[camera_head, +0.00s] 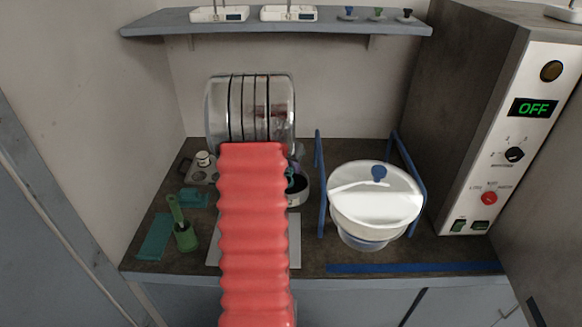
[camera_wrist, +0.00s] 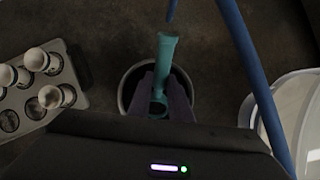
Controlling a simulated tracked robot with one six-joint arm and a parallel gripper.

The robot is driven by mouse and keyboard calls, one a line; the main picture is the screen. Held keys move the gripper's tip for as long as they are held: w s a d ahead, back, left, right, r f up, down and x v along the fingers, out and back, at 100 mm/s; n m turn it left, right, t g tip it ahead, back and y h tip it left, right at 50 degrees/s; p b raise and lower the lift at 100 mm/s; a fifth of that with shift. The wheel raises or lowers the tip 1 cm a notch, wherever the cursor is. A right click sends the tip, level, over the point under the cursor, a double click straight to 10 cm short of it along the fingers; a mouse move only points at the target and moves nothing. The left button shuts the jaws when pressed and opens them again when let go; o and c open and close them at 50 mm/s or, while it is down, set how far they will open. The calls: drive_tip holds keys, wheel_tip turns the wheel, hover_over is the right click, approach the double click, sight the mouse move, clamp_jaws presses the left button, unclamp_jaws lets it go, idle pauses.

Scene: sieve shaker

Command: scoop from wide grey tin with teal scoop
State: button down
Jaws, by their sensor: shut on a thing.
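The grey tin (camera_head: 304,194) stands on the bench just right of my red-sleeved arm, which hides part of it. In the wrist view the round rim of the tin (camera_wrist: 122,93) shows around my gripper's fingers. My gripper (camera_wrist: 163,80) is shut on the teal scoop (camera_wrist: 166,52) and is over the tin. One end of the scoop reaches past the tin's far rim in the wrist view, and a ring-shaped end lies between the fingers. A bit of the scoop (camera_head: 290,180) shows in the head view. I cannot tell how deep it sits or whether it holds material.
Blue rails (camera_head: 320,185) stand between the tin and a white lidded bowl (camera_head: 375,205). A metal sieve stack (camera_head: 250,108) is behind. A tray with small cups (camera_wrist: 72,100) is at left. A green scoop (camera_head: 184,235) and teal pad (camera_head: 155,237) lie front left. The control box (camera_head: 500,150) reads OFF.

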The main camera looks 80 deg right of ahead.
drive_tip(key=shift+s+d+t+y, duration=0.25)
drive_tip(key=shift+d+y, duration=0.35)
drive_tip(key=shift+y, duration=0.5)
drive_tip(key=shift+s+d+r+t+y, duration=0.15)
drive_tip(key=shift+d+t+y, duration=0.1)
drive_tip(key=shift+y, duration=0.4)
drive_tip(key=shift+w+d+r+t+y, duration=0.15)
drive_tip(key=shift+d+t+y, duration=0.1)
drive_tip(key=shift+y, duration=0.45)
drive_tip(key=shift+s+d+r+t+y, duration=0.15)
drive_tip(key=shift+d+t+y, duration=0.1)
drive_tip(key=shift+y, duration=0.4)
drive_tip(key=shift+r, duration=0.1)
